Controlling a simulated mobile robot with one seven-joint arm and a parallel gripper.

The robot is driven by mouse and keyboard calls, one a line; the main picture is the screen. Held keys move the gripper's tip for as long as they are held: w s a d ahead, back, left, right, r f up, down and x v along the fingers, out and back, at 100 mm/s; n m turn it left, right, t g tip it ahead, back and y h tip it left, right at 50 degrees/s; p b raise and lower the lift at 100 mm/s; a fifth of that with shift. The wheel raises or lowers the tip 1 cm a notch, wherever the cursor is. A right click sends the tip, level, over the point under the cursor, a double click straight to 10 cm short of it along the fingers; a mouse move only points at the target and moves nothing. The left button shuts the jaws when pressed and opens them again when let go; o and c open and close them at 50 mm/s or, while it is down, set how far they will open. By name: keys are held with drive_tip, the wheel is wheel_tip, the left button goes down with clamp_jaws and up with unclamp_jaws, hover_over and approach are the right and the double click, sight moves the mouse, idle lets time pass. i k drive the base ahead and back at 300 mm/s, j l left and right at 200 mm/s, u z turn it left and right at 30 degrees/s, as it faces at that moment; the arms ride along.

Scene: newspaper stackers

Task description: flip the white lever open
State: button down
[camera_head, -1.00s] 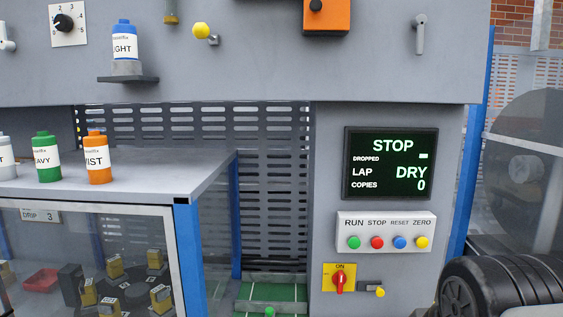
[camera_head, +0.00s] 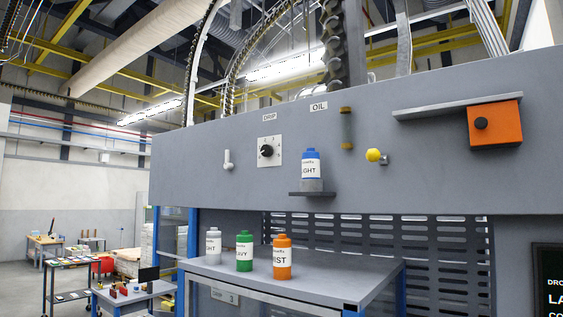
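The white lever (camera_head: 228,160) is on the left part of the grey machine panel (camera_head: 200,185), left of the dial marked DRIP (camera_head: 269,151). It is small in the view and looks roughly upright along the panel. I cannot tell from this distance whether it counts as open or shut. My gripper is not in view.
A blue bottle (camera_head: 310,163) stands on a small shelf, with a yellow knob (camera_head: 375,156) and an orange box (camera_head: 495,124) further right. White, green (camera_head: 244,251) and orange (camera_head: 282,257) bottles stand on the grey table (camera_head: 345,275) below. Carts (camera_head: 69,262) stand at the left.

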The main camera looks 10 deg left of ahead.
sight(228, 165)
drive_tip(key=u, duration=0.95)
drive_tip(key=i+j+z, duration=0.15)
drive_tip(key=z, duration=0.7)
drive_tip(key=i+j+z, duration=0.25)
drive_tip(key=j+z, duration=0.2)
drive_tip(key=j, duration=0.2)
drive_tip(key=j+z, duration=0.25)
drive_tip(key=j, duration=0.15)
drive_tip(key=i+j+z, duration=0.1)
drive_tip(key=j, duration=0.45)
drive_tip(key=j+z, duration=0.1)
drive_tip(key=j, duration=1.05)
drive_tip(key=i+j, duration=0.15)
drive_tip(key=j, duration=1)
drive_tip(key=i+z, duration=0.05)
drive_tip(key=i, duration=0.05)
